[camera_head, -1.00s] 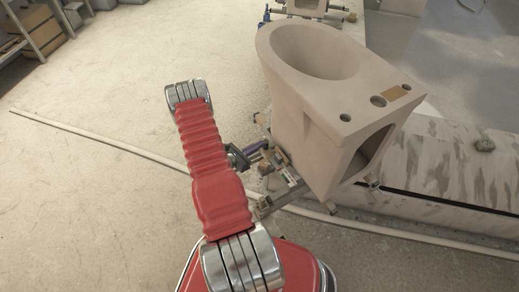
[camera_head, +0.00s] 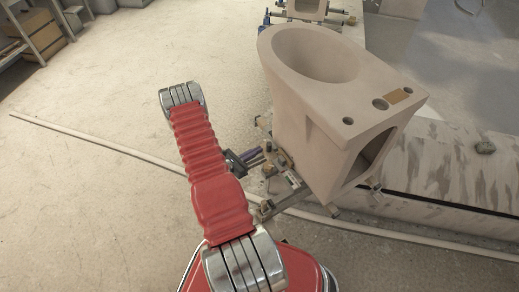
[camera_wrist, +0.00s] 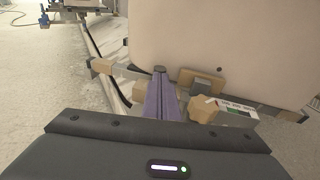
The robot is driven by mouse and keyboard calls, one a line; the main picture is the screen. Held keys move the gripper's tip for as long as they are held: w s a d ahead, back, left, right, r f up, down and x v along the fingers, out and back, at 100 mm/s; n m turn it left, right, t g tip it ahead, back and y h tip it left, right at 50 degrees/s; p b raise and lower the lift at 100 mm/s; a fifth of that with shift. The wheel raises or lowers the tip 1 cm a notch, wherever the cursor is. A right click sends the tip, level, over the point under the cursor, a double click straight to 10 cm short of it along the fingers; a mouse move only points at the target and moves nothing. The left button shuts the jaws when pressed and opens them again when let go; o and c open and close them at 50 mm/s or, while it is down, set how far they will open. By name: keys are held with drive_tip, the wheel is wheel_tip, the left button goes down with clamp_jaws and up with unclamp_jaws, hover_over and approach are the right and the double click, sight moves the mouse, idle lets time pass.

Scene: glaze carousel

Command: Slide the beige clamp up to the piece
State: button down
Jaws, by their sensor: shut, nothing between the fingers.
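The piece is a large matte beige toilet bowl (camera_head: 330,110), upright on a metal frame; its lower side fills the top of the wrist view (camera_wrist: 210,40). The beige clamp (camera_wrist: 203,108) sits on a metal rail low beside the piece, with a tan pad (camera_wrist: 200,82) on the piece's side. Whether the pad touches the piece I cannot tell. My gripper (camera_wrist: 160,72) has purple fingers, shut and empty, just left of the clamp in the wrist view. In the head view my gripper (camera_head: 258,152) is beside the frame, the clamp partly hidden there.
Another beige block (camera_wrist: 101,65) sits at the rail's left end. A pale pipe (camera_head: 100,146) runs along the floor. A marbled ledge (camera_head: 450,170) stands right of the piece. A second frame (camera_head: 310,12) is behind.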

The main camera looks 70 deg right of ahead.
drive_tip(key=v, duration=1)
drive_tip(key=shift+w+a, duration=0.15)
drive_tip(key=shift+a, duration=0.1)
idle(0.3)
